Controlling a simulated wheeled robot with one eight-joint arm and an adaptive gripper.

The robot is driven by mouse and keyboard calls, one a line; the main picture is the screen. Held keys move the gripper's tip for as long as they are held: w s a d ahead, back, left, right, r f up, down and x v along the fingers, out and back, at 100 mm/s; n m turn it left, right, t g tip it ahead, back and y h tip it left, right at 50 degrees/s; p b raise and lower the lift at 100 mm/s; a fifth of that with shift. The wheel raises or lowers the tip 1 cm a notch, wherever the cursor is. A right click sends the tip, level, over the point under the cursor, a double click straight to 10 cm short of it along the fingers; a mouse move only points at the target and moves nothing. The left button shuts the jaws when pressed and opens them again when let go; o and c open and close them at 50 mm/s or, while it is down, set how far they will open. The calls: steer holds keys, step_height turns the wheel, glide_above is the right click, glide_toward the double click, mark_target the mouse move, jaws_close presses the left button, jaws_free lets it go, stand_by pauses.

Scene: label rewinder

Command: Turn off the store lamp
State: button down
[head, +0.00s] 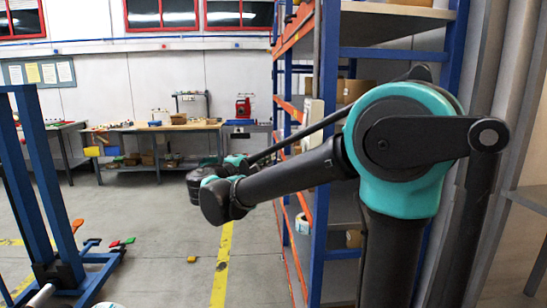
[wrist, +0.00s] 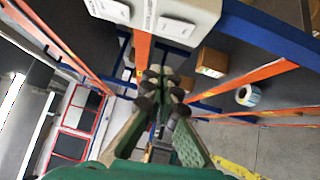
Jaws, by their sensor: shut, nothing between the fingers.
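A pale grey box (wrist: 205,14) with white rocker-like plates on its face is at the top of the wrist view, by the shelf's blue beam. One plate (wrist: 108,10) is at its left and another (wrist: 176,27) is nearer its middle. A pale box (head: 312,112) also shows on the shelf post in the head view. My gripper (wrist: 163,84) is shut and empty, below the box in the wrist view and apparently apart from it. In the head view my arm hides most of the gripper. I cannot make out the lamp itself or any switch's position.
The blue and orange shelf rack (head: 330,150) stands close beside my arm. A cardboard box (wrist: 212,62) and a white roll (wrist: 247,95) sit on it. A workbench (head: 165,128) is at the back.

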steer(key=w+d+r, duration=0.1)
steer(key=w+d, duration=0.4)
steer(key=d, duration=0.4)
steer(key=shift+w+d, duration=0.3)
steer(key=shift+d+r+m, duration=0.1)
steer(key=shift+d+m, duration=0.15)
steer(key=shift+m, duration=0.05)
steer(key=shift+a, duration=0.1)
